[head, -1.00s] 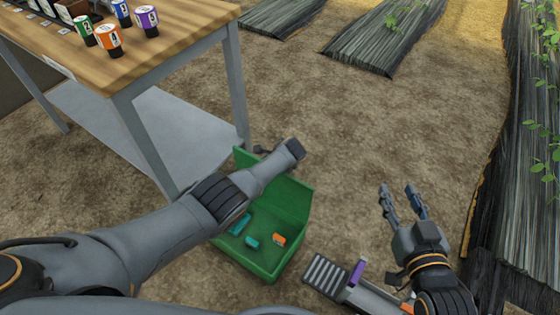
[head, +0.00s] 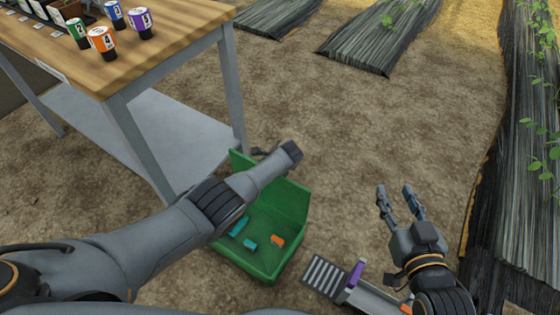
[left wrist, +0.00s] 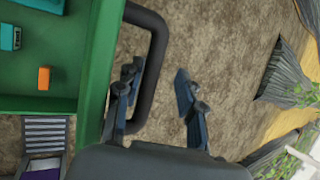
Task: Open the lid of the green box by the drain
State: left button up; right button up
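The green box (head: 262,262) sits on the ground beside the drain grate (head: 325,273). Its lid (head: 285,200) stands raised at the far side, so the inside shows. In the left wrist view, a dark loop handle (left wrist: 155,60) stands out from the lid's green edge (left wrist: 100,70). My left gripper (left wrist: 160,100) is open there, one finger within the handle loop and the other apart on its outer side. In the head view my left forearm hides part of the box and lid, and the left fingers are mostly hidden. My right gripper (head: 400,204) is open and empty, right of the box.
Two teal pieces and an orange piece (head: 278,240) lie in the box. A purple part (head: 356,272) sits by the grate. A wooden-topped table (head: 175,40) with several numbered caps stands at upper left. Bare soil lies beyond the box; dark covered beds (head: 520,180) run at right.

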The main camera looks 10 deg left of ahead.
pick_arm(q)
jog(key=shift+r, duration=0.1)
jog(key=shift+v, duration=5.85)
